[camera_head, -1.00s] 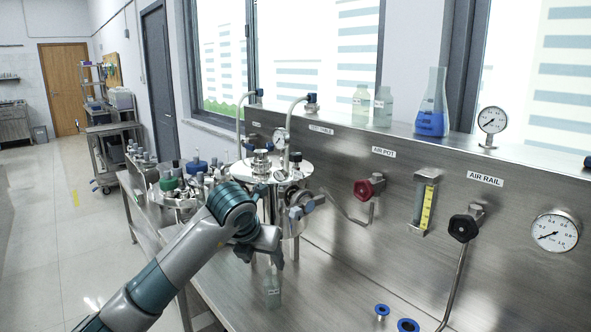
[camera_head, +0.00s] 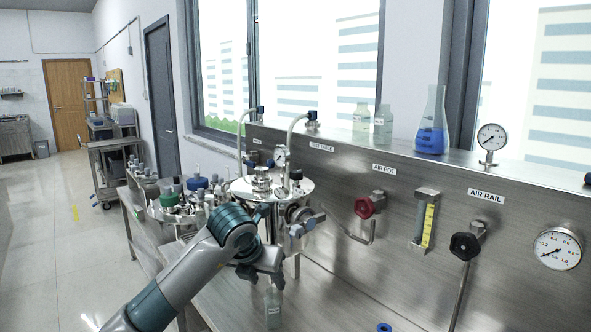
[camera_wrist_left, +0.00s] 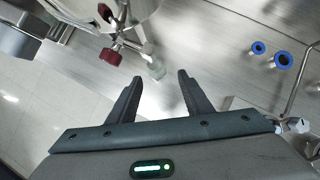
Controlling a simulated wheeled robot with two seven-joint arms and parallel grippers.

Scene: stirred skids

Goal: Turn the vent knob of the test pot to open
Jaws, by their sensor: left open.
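The test pot (camera_head: 243,188) is a steel vessel with a round lid carrying fittings and a small gauge, left of centre in the head view. Blue-handled fittings (camera_head: 312,221) show at its right side. In the left wrist view the pot's curved wall (camera_wrist_left: 130,14) is at the top, with a cross-shaped fitting and dark red knobs (camera_wrist_left: 109,56) under it. I cannot tell which knob is the vent knob. My left gripper (camera_wrist_left: 157,82) is open and empty, its fingers pointing toward the fitting but apart from it. In the head view my left wrist hides part of the pot. My right gripper is not in view.
A small clear bottle (camera_head: 273,308) stands below the pot. A carousel of capped bottles (camera_head: 170,209) is left of it. The steel panel carries a red knob (camera_head: 364,207), a black knob (camera_head: 464,246) and a gauge (camera_head: 558,248). Blue-rimmed ports (camera_wrist_left: 281,60) are on the bench.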

